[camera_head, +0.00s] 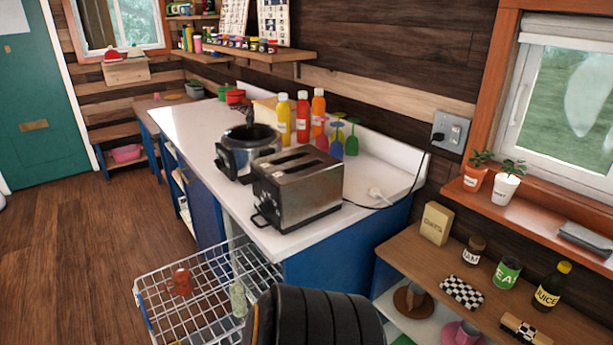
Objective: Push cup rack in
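The cup rack (160,309) is a white wire basket at the lower left. It is slid out of the blue counter (327,264), over the wooden floor. A red cup-like item (181,282) is at its left part, and a pale green glass item (239,299) is near its right side. The rack's right front part is cut off by the bottom edge and by a black ribbed part, probably of my own arm, at the bottom middle. Neither of my grippers shows, so no contact with the rack can be seen.
On the white countertop stand a toaster (297,185), a cooker (246,150) and several bottles. A low wooden shelf (411,259) with jars and a juice bottle stands at the right. The floor (75,265) left of the rack is clear.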

